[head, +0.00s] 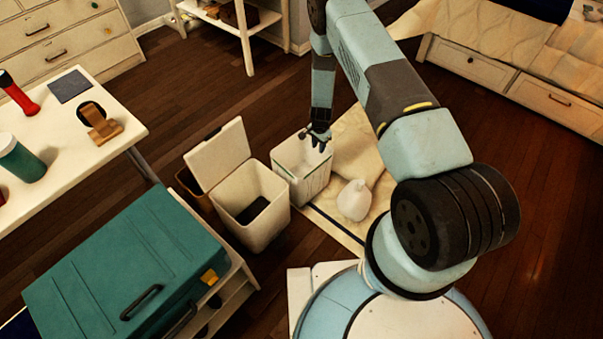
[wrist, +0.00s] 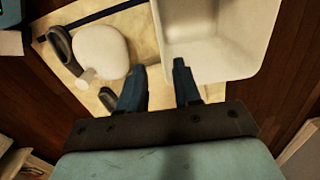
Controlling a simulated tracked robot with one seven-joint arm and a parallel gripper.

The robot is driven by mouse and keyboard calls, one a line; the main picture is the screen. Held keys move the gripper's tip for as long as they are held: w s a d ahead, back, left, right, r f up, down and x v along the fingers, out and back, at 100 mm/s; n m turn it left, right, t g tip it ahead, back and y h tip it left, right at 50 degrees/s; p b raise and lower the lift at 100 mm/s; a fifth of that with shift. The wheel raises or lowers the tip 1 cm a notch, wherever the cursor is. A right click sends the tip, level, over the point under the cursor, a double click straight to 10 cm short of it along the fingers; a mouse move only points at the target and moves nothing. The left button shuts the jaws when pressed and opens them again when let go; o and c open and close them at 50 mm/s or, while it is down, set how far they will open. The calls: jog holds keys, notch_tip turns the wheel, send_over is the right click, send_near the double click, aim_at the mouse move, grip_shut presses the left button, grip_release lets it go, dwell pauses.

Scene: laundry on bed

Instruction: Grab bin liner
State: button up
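A white, open-topped, box-shaped container with thin green lines (head: 302,175) stands on the floor and looks like the bin liner; I cannot be sure. It also shows at the upper right of the wrist view (wrist: 212,62), empty inside. I cannot tell whether either finger touches the wall.
A white bin with its lid raised (head: 247,212) stands just left of the container. A teal case (head: 125,270) and a white table (head: 85,130) are at left. Open wooden floor lies at right.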

jog(key=f, duration=0.2)
send_over(318, 166)
jog(key=f, duration=0.7)
jog(key=shift+s+a+f, duration=0.15)
jog(key=shift+a+f, duration=0.05)
jog(key=shift+d+f, duration=0.15)
jog(key=shift+f, duration=2.65)
grip_shut()
jog(key=shift+w, duration=0.2)
